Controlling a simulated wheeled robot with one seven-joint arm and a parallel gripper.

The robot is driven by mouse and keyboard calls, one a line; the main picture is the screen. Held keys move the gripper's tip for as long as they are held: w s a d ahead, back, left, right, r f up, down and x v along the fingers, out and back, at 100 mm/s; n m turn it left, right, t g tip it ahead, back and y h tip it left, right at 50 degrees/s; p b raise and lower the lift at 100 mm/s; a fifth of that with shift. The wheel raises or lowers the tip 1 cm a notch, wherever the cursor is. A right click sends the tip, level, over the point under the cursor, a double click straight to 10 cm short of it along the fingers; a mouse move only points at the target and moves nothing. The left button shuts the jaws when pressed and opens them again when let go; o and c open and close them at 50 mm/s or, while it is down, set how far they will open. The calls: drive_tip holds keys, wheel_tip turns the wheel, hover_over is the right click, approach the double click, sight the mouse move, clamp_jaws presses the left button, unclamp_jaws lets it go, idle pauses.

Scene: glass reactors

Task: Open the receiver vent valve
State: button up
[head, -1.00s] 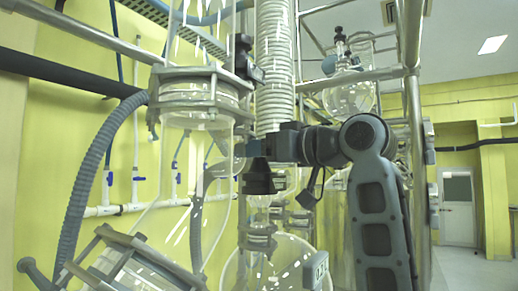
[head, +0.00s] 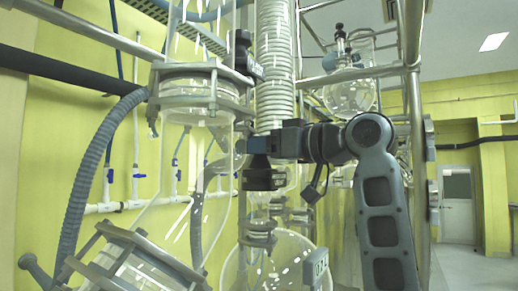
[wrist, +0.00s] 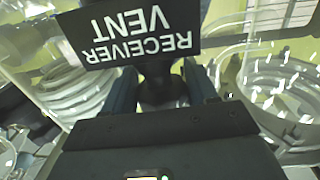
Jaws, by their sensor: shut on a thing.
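The RECEIVER VENT label (wrist: 135,30) is a black plate with white letters, upside down in the wrist view. Just beyond and below it, a dark rounded valve handle (wrist: 160,88) sits between the fingers of my gripper (wrist: 162,90). The fingers are shut on this handle, one at each side. In the head view my gripper (head: 260,145) reaches left across the front of the ribbed glass column's lower end. A black fitting (head: 264,180) shows just below it. The valve's body is mostly hidden, and its turn angle cannot be read.
The ribbed column (head: 274,65) stands directly behind my gripper. A glass vessel with a metal collar (head: 200,90) is at the left, with a grey corrugated hose (head: 88,180). A round flask (head: 350,95) hangs at the upper right. Metal frame posts stand close to my arm.

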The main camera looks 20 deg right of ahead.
drive_tip(key=n+g+y, duration=0.6)
drive_tip(key=g, duration=0.1)
drive_tip(key=shift+s+n+g+y+b, duration=0.1)
drive_tip(key=shift+n+g+y+b, duration=0.2)
drive_tip(key=shift+b, duration=0.05)
idle(0.4)
drive_tip(key=o, duration=0.7)
drive_tip(key=shift+b+v, duration=1.2)
drive_tip(key=shift+v, duration=2.7)
